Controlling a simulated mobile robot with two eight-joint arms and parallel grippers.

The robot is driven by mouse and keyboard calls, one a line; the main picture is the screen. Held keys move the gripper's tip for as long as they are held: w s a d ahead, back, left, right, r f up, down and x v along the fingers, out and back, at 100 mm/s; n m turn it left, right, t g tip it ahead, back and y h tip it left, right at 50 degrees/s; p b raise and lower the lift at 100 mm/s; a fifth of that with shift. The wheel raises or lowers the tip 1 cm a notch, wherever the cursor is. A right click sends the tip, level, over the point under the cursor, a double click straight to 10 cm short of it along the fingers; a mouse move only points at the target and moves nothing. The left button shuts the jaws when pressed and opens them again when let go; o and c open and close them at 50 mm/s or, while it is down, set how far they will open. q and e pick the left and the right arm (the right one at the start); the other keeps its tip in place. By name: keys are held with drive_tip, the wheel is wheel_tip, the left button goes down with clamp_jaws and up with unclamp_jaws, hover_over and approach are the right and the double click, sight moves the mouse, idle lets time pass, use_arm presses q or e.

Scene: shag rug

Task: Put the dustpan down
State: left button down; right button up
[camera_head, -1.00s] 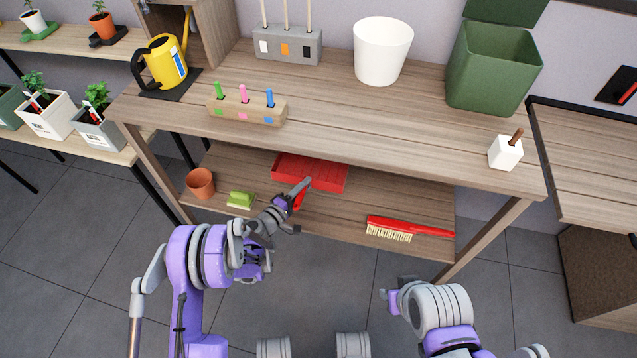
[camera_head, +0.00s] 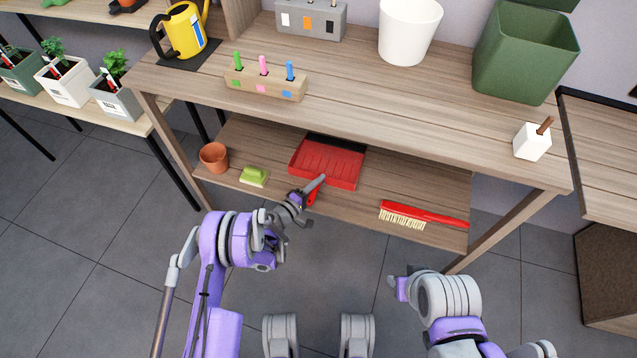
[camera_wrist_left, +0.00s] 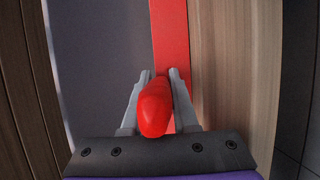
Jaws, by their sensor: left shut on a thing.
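The red dustpan (camera_head: 325,164) with a dark back edge is at the lower shelf, its pan over the shelf boards. I cannot tell whether it rests on the boards. My left gripper (camera_head: 312,190) is at the shelf's front edge, shut on the dustpan's red handle. In the left wrist view the rounded handle end (camera_wrist_left: 155,108) lies between the two grey fingers (camera_wrist_left: 157,100). My right arm is at the lower right of the head view, away from the shelf; its gripper's fingers do not show clearly.
On the lower shelf (camera_head: 260,140), a terracotta pot (camera_head: 214,157) and a green sponge-like block (camera_head: 254,176) stand left of the dustpan. A red brush (camera_head: 424,215) lies to its right. The tabletop (camera_head: 380,95) hangs above the shelf.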

use_arm(q)
drive_tip(key=c, duration=0.7)
unclamp_jaws()
drive_tip(key=shift+s+a+r, duration=0.1)
drive_tip(key=p+v, duration=0.7)
drive_tip(key=v, duration=0.4)
drive_tip(key=shift+s+a+p, duration=0.25)
drive_tip(key=shift+s+p, duration=0.05)
